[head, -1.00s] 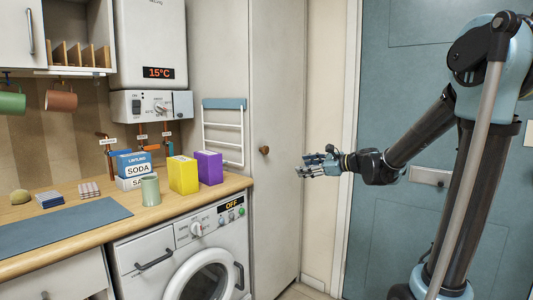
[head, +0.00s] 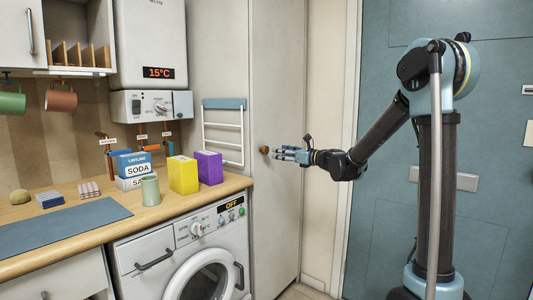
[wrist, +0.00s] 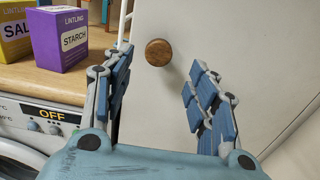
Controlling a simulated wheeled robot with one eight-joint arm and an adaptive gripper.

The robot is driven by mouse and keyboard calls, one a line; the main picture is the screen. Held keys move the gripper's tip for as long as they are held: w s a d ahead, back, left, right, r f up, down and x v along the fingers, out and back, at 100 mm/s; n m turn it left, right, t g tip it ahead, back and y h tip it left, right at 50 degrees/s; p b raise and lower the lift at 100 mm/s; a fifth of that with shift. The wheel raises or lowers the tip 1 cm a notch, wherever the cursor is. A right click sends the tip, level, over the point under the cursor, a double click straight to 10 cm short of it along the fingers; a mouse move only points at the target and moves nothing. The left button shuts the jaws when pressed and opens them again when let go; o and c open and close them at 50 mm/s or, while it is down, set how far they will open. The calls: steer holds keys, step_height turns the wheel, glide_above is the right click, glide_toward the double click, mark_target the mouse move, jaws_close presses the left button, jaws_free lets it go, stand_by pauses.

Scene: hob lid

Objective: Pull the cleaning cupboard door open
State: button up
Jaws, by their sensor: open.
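The cleaning cupboard door (head: 277,210) is a tall pale panel right of the washing machine, and it looks shut. Its round brown wooden knob (head: 264,150) sits near the door's left edge. In the wrist view the knob (wrist: 158,52) shows whole, beyond my fingertips and roughly between them. My gripper (head: 278,153) is open and empty, its fingers pointing left at the knob from close by. In the wrist view my gripper (wrist: 160,75) has its two blue-padded fingers spread wide. Neither finger visibly touches the knob.
A wooden worktop (head: 100,238) holds a yellow box (head: 183,175), a purple box (head: 209,168) and a green cup (head: 150,190). The washing machine (head: 190,262) stands below. A towel rail (head: 223,135) hangs left of the door. A blue door (head: 390,230) is behind my arm.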

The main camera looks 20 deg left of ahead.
mark_target(267, 150)
steer(key=x, duration=0.9)
steer(key=shift+a, duration=0.25)
steer(key=shift+c, duration=0.3)
jaws_close()
